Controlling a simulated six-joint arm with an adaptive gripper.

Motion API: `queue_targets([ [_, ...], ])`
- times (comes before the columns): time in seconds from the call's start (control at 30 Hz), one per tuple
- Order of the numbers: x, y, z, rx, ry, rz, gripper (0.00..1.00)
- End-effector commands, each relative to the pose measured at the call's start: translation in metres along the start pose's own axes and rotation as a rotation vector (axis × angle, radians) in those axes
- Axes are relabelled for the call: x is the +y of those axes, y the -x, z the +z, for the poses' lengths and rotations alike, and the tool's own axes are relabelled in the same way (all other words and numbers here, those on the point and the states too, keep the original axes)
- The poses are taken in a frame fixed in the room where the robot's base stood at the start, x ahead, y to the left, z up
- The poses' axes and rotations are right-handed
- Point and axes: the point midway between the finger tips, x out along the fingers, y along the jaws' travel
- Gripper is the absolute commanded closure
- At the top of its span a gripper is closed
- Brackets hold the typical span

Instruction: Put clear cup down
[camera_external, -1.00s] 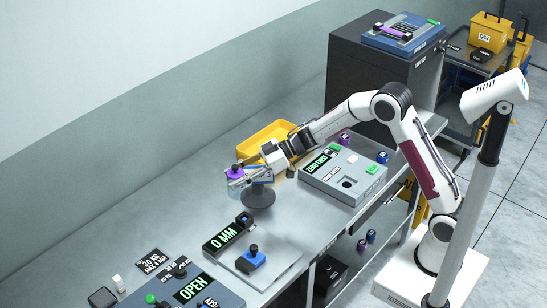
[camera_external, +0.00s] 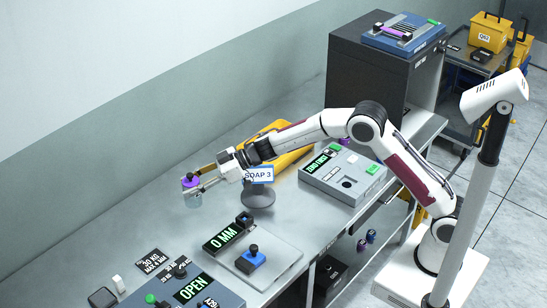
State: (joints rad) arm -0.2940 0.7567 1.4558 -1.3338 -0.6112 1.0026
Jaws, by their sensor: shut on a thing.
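The clear cup (camera_external: 193,199) has a purple item at its top and sits between the fingers of my gripper (camera_external: 194,186). My gripper is shut on it and reaches out to the left, over or at the left part of the grey bench (camera_external: 150,215). I cannot tell whether the cup's bottom touches the bench.
A sign reading "SOAP 3" (camera_external: 259,174) stands on a round dark base (camera_external: 258,196) just right of the cup. A yellow tray (camera_external: 290,160) lies behind my arm. A "0 MM" display (camera_external: 222,237) and a plate with a blue block (camera_external: 251,259) lie in front. Bench left of the cup is clear.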

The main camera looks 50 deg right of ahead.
Motion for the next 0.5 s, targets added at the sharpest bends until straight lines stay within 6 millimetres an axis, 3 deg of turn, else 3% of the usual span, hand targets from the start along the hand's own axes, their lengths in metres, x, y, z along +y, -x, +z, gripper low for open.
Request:
queue_targets([
  [0.27, 0.0, -0.002, 0.005, 0.0, 0.0, -0.001, 0.89],
  [0.5, 0.0, -0.012, 0.031, -0.001, -0.001, -0.002, 0.89],
])
